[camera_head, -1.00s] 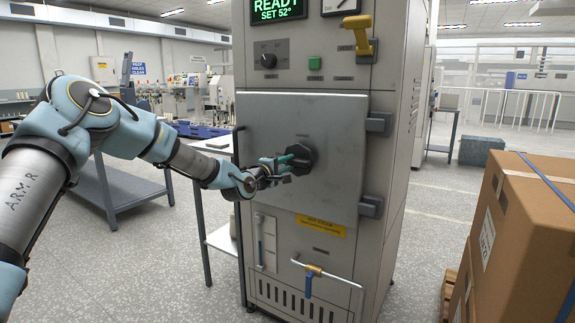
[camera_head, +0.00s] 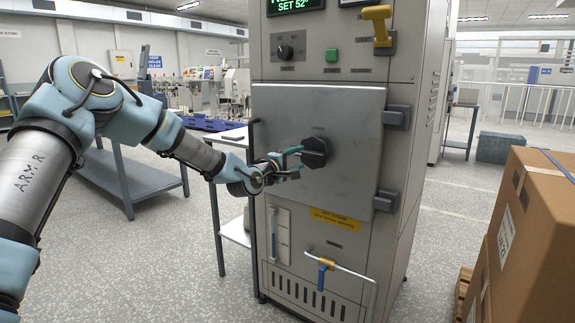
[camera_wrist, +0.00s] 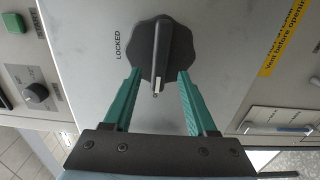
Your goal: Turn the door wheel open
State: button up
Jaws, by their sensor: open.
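The door wheel (camera_head: 315,152) is a dark, scalloped knob with a raised grip bar, mounted on the grey metal door (camera_head: 350,115) of a tall cabinet. In the wrist view the wheel (camera_wrist: 161,50) has a white mark at the end of its bar, and "LOCKED" is printed on the door beside it. My gripper (camera_wrist: 158,82) has green fingers, spread apart with the lower end of the bar between them. The fingertips are at the wheel's near rim; I cannot tell whether they touch it. In the head view my gripper (camera_head: 299,158) is just left of the wheel.
A yellow handle (camera_head: 379,25) and a green button (camera_head: 331,55) are above the door. Cardboard boxes (camera_head: 535,230) stand at the right. A grey table (camera_head: 130,175) is behind my arm.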

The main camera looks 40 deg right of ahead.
jog(key=v, duration=0.7)
jog(key=shift+a, duration=0.35)
